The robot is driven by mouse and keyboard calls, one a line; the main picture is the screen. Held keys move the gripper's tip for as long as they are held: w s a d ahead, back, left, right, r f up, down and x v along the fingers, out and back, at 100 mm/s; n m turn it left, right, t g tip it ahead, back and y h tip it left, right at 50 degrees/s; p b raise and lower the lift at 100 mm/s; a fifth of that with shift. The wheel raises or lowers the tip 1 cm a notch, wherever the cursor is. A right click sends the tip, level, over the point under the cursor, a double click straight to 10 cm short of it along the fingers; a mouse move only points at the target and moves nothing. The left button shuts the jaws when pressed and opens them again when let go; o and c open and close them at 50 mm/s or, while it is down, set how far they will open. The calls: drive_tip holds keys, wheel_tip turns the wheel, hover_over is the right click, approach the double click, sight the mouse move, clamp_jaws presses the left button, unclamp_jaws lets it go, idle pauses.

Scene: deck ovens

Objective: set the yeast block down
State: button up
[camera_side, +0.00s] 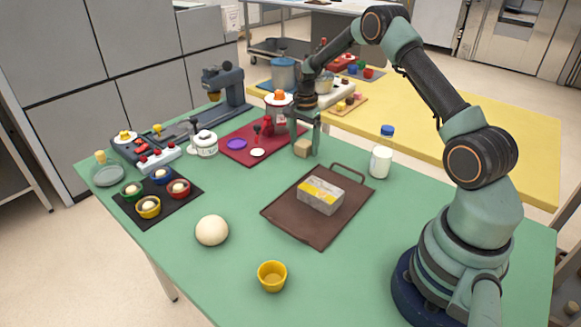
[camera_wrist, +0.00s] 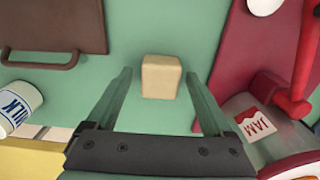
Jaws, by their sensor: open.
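The yeast block, a small beige cube (camera_side: 303,148), appears to rest on the green table (camera_side: 240,185) between the red board and the brown tray. In the wrist view the block (camera_wrist: 161,77) sits between and slightly beyond my two fingertips, with green showing on both sides of it. My gripper (camera_side: 308,142) points down over it with its fingers apart. The gripper (camera_wrist: 159,76) is open in the wrist view, and neither finger visibly touches the block. The block's underside is hidden.
A brown tray (camera_side: 290,223) with a grey-and-yellow packet (camera_side: 320,194) lies in front. A milk bottle (camera_side: 380,161) stands to the right. A red board (camera_side: 235,155) and jam jar (camera_wrist: 258,122) are close by. Bare table surrounds the white ball (camera_side: 211,230).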

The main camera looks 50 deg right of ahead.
sight(304, 143)
drive_tip(key=s+a+r+n+t, duration=0.1)
drive_tip(key=a+r+n, duration=0.15)
drive_tip(key=r, duration=0.75)
drive_tip(key=s+a+r+n, duration=0.15)
drive_tip(key=a+r, duration=0.25)
drive_tip(key=r, duration=0.5)
drive_tip(key=s+a+r+n+t, duration=0.2)
drive_tip(key=s+a+n, duration=0.5)
drive_tip(key=s, duration=0.1)
drive_tip(key=s+a+r+n+t, duration=0.2)
drive_tip(key=s+a+r+n, duration=0.1)
drive_tip(key=s+a+n, duration=0.4)
drive_tip(key=shift+s+t, duration=0.3)
drive_tip(key=shift+s, duration=0.7)
